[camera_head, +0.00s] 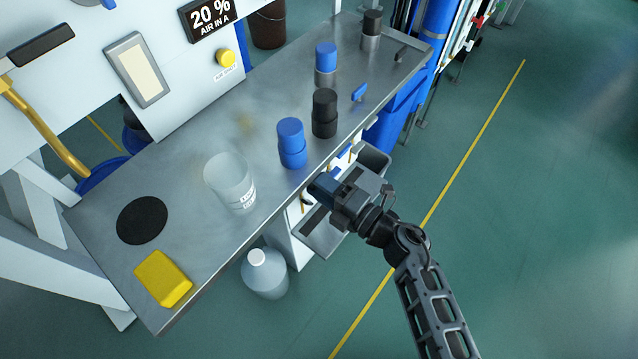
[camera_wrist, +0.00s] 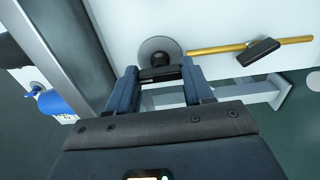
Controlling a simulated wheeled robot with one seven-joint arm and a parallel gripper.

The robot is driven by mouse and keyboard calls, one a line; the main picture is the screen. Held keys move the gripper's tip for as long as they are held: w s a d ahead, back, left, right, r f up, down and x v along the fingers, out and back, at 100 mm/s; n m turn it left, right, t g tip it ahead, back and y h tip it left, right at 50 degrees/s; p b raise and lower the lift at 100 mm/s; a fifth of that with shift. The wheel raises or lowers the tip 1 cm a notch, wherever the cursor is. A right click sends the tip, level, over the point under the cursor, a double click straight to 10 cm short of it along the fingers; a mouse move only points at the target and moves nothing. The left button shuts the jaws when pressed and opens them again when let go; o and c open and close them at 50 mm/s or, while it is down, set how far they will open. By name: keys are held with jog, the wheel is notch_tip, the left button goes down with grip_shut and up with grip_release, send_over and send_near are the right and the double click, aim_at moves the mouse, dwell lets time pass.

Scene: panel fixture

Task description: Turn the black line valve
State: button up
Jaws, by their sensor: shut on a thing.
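The black valve handle (camera_wrist: 160,73) is a short dark bar in front of a round grey disc (camera_wrist: 158,47) on a white panel, in the wrist view. My gripper (camera_wrist: 160,80) has one finger at each end of this bar and is shut on it. In the head view my gripper (camera_head: 322,187) is at the bench's front side, just below the top's edge, and hides the handle.
A brass rod with a black grip (camera_wrist: 262,52) lies right of the gripped handle. A blue part (camera_wrist: 56,101) is at left. Blue jars (camera_head: 291,144), black jars (camera_head: 324,113), a clear beaker (camera_head: 230,182) and a yellow block (camera_head: 163,278) stand on the bench (camera_head: 215,130).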

jog(key=o, duration=1)
jog(key=shift+o, duration=0.2)
jog(key=v, duration=0.7)
jog(key=shift+s+d, duration=0.25)
jog(key=shift+d, duration=0.05)
jog(key=s+d+r+m+t+h, duration=0.1)
jog(key=s+d+r+m+h, duration=0.3)
jog(key=s+m, duration=0.5)
jog(key=s+d+r+m+t+h+p, duration=0.1)
jog(key=s+d+r+m+h, duration=0.4)
jog(key=s+r+m, duration=0.4)
jog(key=s+d+r+m+t+h, duration=0.1)
jog(key=s+d+r+m+h, duration=0.4)
jog(key=s+m, duration=0.5)
jog(key=s+d+r, duration=0.1)
jog(key=s+d, duration=0.1)
jog(key=s, duration=0.2)
jog(key=shift+r+m+t, duration=0.3)
jog(key=shift+r+t, duration=0.05)
jog(key=shift+t, duration=0.05)
